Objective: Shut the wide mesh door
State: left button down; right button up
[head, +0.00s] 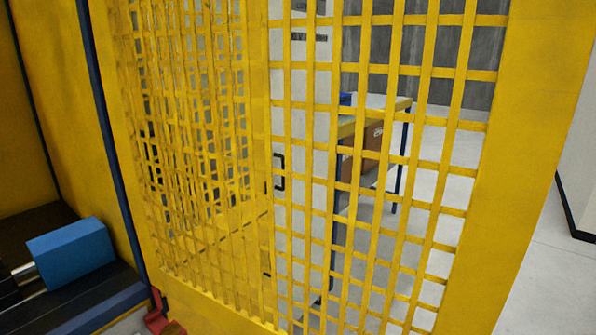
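A yellow mesh door or panel (528,150) fills the middle and right of the head view, close in front of me, with a broad solid frame on its right. Through its lattice, another yellow mesh section shows at the left, where the bars overlap densely. A black handle (279,172) shows among the bars near the middle; I cannot tell which panel carries it. The frame does not clearly show which panel is the wide door or how far it stands open. Neither of my grippers is in view.
A blue block (72,255) sits on dark machinery at the lower left, beside a blue post (112,150). A small red part (156,314) is at the bottom left. Behind the mesh stands a table (385,104) with a brown box (371,147). Grey floor is clear at the right.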

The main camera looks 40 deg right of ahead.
aim_at(548, 47)
jog(key=k+l+u, duration=0.2)
jog(key=k+l, duration=0.25)
jog(key=k+l+u, duration=0.2)
jog(key=k+l, duration=0.15)
jog(key=l+u, duration=0.2)
jog(key=l, duration=0.6)
jog(key=k+l+u, duration=0.15)
jog(key=l, duration=0.6)
jog(key=i+l, duration=0.1)
jog(key=l, duration=0.15)
jog(key=i+l+u, duration=0.1)
jog(key=l, duration=0.2)
